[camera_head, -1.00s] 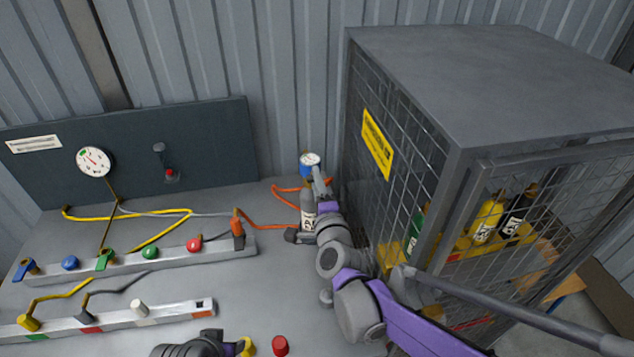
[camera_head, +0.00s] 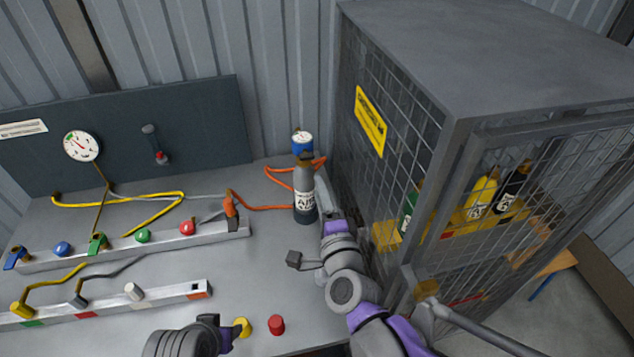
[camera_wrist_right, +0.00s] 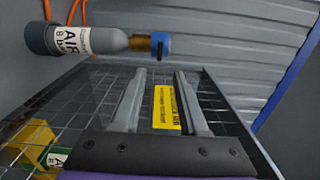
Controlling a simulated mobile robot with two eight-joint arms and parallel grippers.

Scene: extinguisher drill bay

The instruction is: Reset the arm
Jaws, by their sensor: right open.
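My right gripper (camera_head: 309,230) is open and empty, just in front of a grey cylinder labelled AIR (camera_head: 304,200) with a blue top. The cylinder stands upright on the bench beside the cage. In the right wrist view, the two fingers (camera_wrist_right: 159,72) are apart with nothing between them, and the AIR cylinder (camera_wrist_right: 105,40) lies across the picture beyond them. My left gripper (camera_head: 215,335) shows only partly at the bottom edge, near a yellow cap (camera_head: 242,327); its jaws cannot be made out.
A mesh cage (camera_head: 400,130) holding several cylinders stands close on the right. An orange hose (camera_head: 265,207) runs to the AIR cylinder. Two rails with valves and fittings (camera_head: 130,250) lie on the left. A red cap (camera_head: 277,325) sits at the front of the bench (camera_head: 255,270).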

